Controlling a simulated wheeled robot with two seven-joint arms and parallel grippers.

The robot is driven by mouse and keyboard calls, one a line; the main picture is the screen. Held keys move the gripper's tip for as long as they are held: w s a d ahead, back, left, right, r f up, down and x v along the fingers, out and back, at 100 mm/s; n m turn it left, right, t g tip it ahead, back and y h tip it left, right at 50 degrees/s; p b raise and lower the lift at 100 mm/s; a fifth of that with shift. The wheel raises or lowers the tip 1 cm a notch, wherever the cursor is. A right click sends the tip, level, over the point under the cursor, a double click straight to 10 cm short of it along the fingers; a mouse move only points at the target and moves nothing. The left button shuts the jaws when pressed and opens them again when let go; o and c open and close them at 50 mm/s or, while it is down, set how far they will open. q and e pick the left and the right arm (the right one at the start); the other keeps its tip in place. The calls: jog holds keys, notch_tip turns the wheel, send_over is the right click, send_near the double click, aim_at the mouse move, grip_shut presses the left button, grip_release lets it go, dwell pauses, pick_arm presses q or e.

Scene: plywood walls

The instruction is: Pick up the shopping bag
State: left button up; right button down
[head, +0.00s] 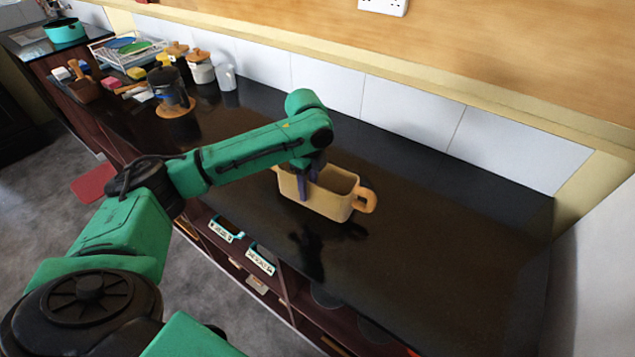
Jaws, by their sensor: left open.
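A tan, open-topped, bag-like container (328,203) with a looped handle at each end stands upright on the dark counter (430,240). It is the only thing here that could be the shopping bag. My left gripper (308,187) points down at its left part, with dark purple fingers at the near rim. The fingers are open. One finger shows in front of the near wall; I cannot tell whether the fingers touch it. The gripper and wrist hide part of the rim and the left end. My right gripper is not in view.
A coffee pot (170,90) on a wooden round, jars (200,68), a white cup (225,77) and a dish rack (127,50) stand at the back left. The counter right of the container is clear to the tiled wall (410,110). Shelves with labelled bins (262,258) lie below the front edge.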

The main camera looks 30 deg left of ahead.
aim_at(309, 207)
pick_arm(q)
notch_tip(309, 207, down, 4)
jog(key=shift+f+p, duration=0.1)
jog(key=shift+p, duration=0.45)
grip_shut()
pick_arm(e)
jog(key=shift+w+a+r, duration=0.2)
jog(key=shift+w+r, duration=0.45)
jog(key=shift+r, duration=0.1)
